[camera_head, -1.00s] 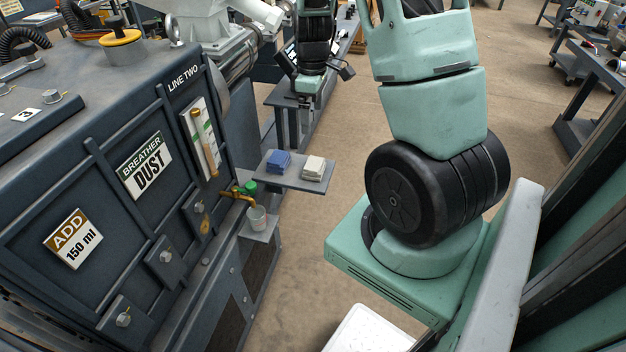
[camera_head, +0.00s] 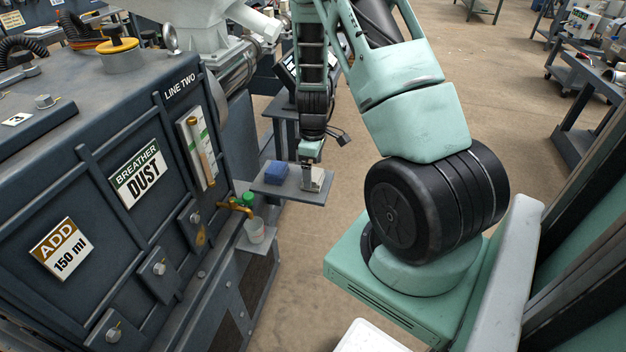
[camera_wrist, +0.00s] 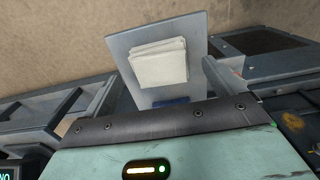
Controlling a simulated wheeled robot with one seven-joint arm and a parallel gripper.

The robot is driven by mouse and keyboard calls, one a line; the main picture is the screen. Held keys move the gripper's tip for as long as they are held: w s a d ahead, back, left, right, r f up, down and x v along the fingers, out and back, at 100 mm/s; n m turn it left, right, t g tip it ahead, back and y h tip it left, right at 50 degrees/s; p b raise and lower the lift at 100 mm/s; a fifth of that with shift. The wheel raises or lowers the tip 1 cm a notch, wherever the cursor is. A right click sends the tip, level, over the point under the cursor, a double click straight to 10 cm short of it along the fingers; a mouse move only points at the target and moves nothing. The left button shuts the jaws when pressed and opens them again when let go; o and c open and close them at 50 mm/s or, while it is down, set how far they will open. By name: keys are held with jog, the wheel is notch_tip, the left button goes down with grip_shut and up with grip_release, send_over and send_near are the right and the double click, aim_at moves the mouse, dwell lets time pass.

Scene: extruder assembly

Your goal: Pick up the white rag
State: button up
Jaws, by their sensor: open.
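The white rag (camera_head: 318,178) lies folded on the right part of a small grey shelf (camera_head: 290,193). In the wrist view the white rag (camera_wrist: 158,63) shows whole as a folded stack below the camera. My gripper (camera_head: 308,183) is open and points down at the rag in the head view, hiding part of it. Whether the fingers touch the rag cannot be told. The rag lies on the shelf and is not held.
A blue rag (camera_head: 276,174) lies on the shelf just left of the white one. Open floor lies right of the shelf.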

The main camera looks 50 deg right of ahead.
aim_at(313, 174)
jog(key=shift+f, duration=1.5)
jog(key=c, duration=1)
jog(key=shift+c, duration=0.2)
notch_tip(313, 174, up, 10)
jog(key=shift+r+p, duration=0.1)
jog(key=shift+p, duration=0.5)
jog(key=shift+o, duration=0.3)
